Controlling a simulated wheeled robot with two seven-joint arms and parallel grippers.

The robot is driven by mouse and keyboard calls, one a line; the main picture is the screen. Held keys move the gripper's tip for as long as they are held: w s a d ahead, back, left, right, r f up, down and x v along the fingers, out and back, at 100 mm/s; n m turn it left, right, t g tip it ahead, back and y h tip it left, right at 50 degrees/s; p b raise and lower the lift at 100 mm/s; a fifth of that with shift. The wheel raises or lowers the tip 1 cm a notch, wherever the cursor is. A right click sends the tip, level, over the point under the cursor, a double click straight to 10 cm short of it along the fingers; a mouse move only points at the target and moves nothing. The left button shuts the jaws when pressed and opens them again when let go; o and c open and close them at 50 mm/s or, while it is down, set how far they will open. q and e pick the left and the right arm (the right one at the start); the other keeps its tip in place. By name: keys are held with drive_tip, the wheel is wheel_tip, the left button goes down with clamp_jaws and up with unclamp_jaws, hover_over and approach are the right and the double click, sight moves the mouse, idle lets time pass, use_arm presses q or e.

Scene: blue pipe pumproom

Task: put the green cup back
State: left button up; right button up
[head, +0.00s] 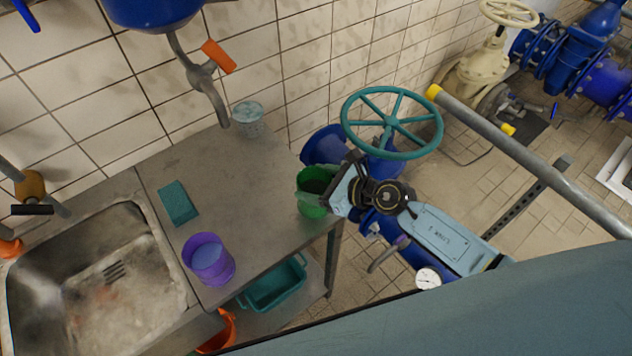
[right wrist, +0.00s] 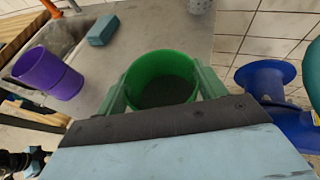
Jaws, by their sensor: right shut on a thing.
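The green cup (head: 312,190) is at the right edge of the metal counter in the head view. In the right wrist view the green cup (right wrist: 161,80) sits between the fingers, its open top toward the camera and its inside dark. My right gripper (head: 318,188) is shut on the cup, one finger on either side. The wrist view also shows the right gripper (right wrist: 160,92) with both fingers against the cup's sides. I cannot tell whether the cup's base touches the counter. My left gripper is not in view.
On the counter (head: 245,200) are a purple cup (head: 208,260), a teal sponge (head: 178,203) and a grey perforated cup (head: 248,118) near the wall. A sink (head: 95,280) is at the left. A teal handwheel (head: 392,122) and blue pipes stand close to the right arm. A teal bin (head: 275,288) is below.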

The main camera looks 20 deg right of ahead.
drive_tip(key=shift+f, duration=0.1)
drive_tip(key=o, duration=1.8)
drive_tip(key=shift+o, duration=0.2)
drive_tip(key=shift+r, duration=0.25)
drive_tip(key=v, duration=1.2)
drive_tip(key=shift+f, duration=0.1)
